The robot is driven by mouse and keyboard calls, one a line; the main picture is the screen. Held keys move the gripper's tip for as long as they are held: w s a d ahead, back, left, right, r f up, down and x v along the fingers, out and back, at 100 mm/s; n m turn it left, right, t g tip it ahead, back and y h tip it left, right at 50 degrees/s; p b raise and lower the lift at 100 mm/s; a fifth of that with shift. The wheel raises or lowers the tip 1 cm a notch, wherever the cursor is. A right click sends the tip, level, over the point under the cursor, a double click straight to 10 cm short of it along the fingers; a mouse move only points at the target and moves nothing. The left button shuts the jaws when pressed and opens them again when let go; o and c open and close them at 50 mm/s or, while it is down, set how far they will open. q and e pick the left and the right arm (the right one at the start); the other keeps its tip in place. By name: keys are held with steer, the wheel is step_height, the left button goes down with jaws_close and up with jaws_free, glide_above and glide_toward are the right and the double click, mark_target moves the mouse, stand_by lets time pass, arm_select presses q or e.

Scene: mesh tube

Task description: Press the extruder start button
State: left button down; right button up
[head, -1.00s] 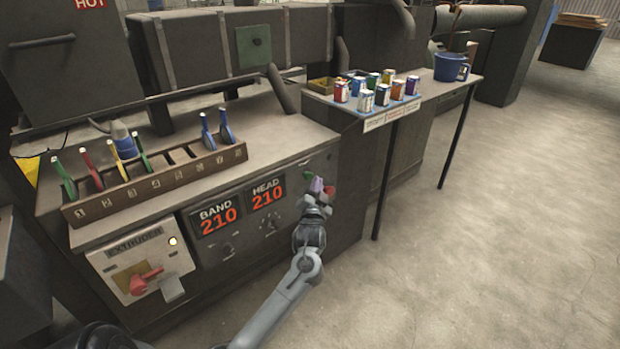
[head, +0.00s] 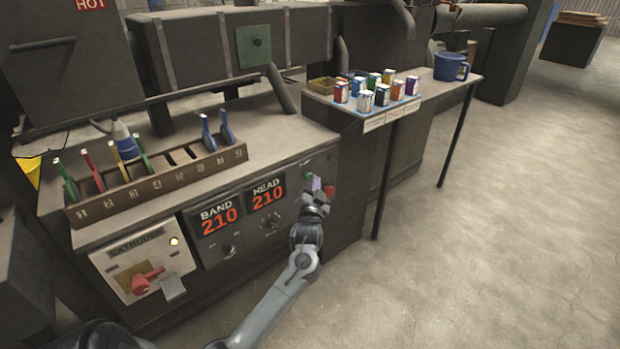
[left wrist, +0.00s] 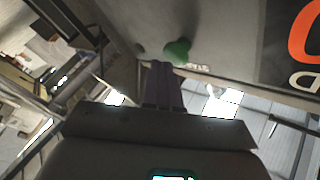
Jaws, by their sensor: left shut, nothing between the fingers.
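The green button (head: 307,175) is on the upper right of the front panel of the machine. It shows in the left wrist view (left wrist: 178,50) as a round green knob on the grey panel. My left gripper (head: 316,184) is shut and empty, with its purplish fingertips at the panel between the green button and a red button (head: 330,191). In the left wrist view my shut fingers (left wrist: 161,68) point at the panel, just beside the green button. I cannot tell whether they touch anything. My right gripper is not in view.
BAND (head: 219,216) and HEAD (head: 267,194) displays read 210. An extruder box (head: 145,262) with a red handle and a lit lamp is at lower left. A rack (head: 155,185) of coloured tools stands on the bench top.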

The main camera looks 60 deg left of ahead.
arm_select(q)
steer(key=shift+s+a, duration=0.15)
steer(key=shift+a, duration=0.6)
stand_by(0.6)
steer(key=shift+d+p, duration=0.15)
steer(key=shift+p, duration=0.15)
steer(key=shift+w+d+p, duration=0.2)
steer(key=shift+d+p, duration=0.5)
steer(key=shift+d, duration=0.35)
steer(key=shift+w+d+p, duration=0.2)
steer(key=shift+d+p, duration=0.5)
steer(key=shift+d, duration=0.55)
steer(key=shift+w+d+p, duration=0.2)
steer(key=shift+d+p, duration=0.5)
steer(key=shift+d, duration=0.55)
